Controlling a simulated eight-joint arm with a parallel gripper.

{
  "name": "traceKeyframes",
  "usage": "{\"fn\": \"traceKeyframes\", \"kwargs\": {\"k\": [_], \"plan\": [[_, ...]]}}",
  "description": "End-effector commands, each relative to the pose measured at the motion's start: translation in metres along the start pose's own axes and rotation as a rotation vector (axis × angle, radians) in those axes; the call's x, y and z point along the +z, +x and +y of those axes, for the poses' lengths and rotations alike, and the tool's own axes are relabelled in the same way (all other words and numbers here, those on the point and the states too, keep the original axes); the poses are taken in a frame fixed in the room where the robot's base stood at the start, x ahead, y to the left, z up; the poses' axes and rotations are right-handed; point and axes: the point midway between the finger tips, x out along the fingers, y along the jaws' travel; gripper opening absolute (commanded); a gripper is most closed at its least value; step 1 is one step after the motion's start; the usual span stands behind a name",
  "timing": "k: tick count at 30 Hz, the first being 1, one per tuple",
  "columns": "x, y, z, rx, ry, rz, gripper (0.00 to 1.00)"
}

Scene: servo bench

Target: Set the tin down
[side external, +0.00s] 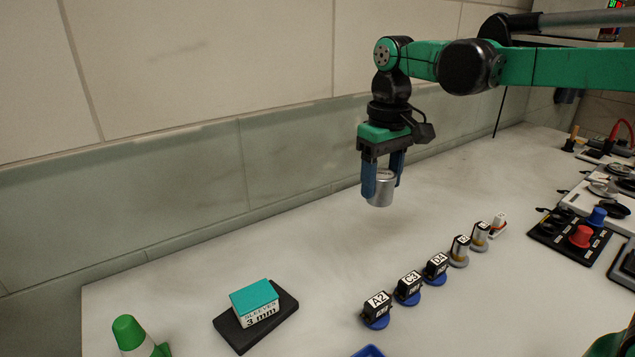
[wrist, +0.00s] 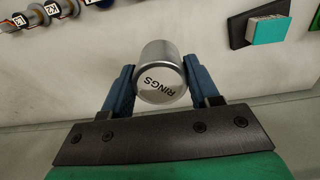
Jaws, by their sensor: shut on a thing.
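The tin (side external: 381,190) is a small silver cylinder, held upright between the blue fingers of my gripper (side external: 384,178). In the side external view it hangs above the pale bench (side external: 300,240), near the back wall. In the wrist view the tin (wrist: 162,75) shows its lid marked "RINGS", with one blue finger of my gripper (wrist: 160,85) on each side. My gripper is shut on the tin. The tin's underside and its exact height over the bench are hidden.
A row of labelled servos (side external: 408,288) stands on blue and grey discs at front centre. A teal-topped "SLEEVES 3 mm" box (side external: 256,304) sits on a black pad (side external: 231,333). A green-and-white cone (side external: 130,333) is front left. Bench below the tin looks clear.

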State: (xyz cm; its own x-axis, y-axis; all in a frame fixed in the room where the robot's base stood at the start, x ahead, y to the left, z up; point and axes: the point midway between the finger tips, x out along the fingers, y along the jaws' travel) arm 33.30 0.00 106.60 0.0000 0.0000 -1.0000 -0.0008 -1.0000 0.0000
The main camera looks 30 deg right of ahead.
Motion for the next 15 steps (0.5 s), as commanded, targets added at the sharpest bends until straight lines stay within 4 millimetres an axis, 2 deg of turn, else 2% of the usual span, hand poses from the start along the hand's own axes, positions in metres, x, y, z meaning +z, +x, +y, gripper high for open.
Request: {"fn": "traceKeyframes", "kwargs": {"k": [10,13,15], "plan": [[0.0,0.0,0.003,0.0,0.005,0.0,0.01],[-0.001,-0.002,0.017,0.0,0.043,0.0,0.01],[-0.001,-0.005,0.037,0.0,0.096,0.0,0.01]]}}
